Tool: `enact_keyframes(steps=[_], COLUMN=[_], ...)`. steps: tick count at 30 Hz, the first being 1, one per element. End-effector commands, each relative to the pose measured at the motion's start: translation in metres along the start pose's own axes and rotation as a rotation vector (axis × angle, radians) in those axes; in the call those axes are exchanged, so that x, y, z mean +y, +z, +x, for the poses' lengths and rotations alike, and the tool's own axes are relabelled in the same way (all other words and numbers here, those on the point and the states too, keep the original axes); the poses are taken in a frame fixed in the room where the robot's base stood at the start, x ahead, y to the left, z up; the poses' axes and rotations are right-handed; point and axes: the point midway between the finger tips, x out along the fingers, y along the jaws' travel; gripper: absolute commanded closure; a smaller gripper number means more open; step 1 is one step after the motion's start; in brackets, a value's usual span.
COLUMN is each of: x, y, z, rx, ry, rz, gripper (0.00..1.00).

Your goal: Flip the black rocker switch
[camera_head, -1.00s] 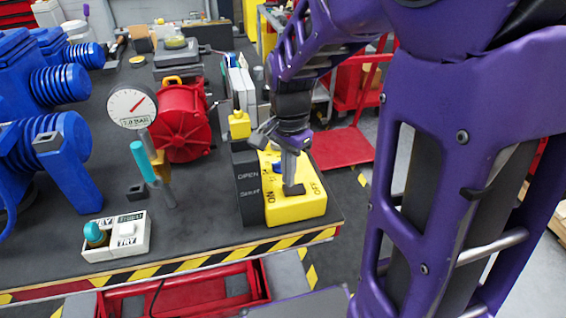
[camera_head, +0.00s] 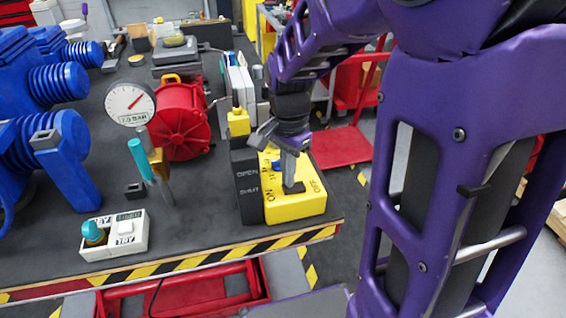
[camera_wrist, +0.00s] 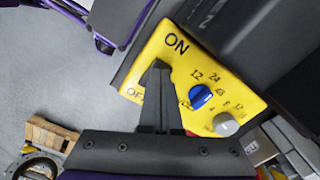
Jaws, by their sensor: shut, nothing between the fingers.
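The yellow control box (camera_head: 290,208) sits at the near right corner of the workbench, with ON and OFF printed on its top. The black rocker switch (camera_head: 298,189) shows as a small dark piece on that top, partly covered by my fingers. My gripper (camera_head: 288,186) points down over it, shut and empty, with its tips at or very close to the switch. I cannot tell whether they touch, or which way the rocker is tilted. In the wrist view, the shut fingers (camera_wrist: 157,72) lie between the ON and OFF labels on the box (camera_wrist: 165,45) and hide the switch.
A blue knob (camera_wrist: 200,97) and a grey knob (camera_wrist: 226,124) sit beside the fingers. A black OPEN/SHUT block (camera_head: 247,188) adjoins the box on the left. A gauge (camera_head: 130,104), red reel (camera_head: 180,120) and white button box (camera_head: 116,236) stand further left.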

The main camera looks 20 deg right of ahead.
Motion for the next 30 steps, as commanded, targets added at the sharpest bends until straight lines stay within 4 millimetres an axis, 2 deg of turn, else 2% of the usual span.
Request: enact_keyframes(steps=[19,23,30], x=[0.0,0.0,0.0], y=[0.0,0.0,0.0], z=[0.01,0.007,-0.011], rx=[0.0,0.0,0.001], ry=[0.0,0.0,-0.001], rz=[0.0,0.0,0.0], gripper=[1.0,1.0,1.0])
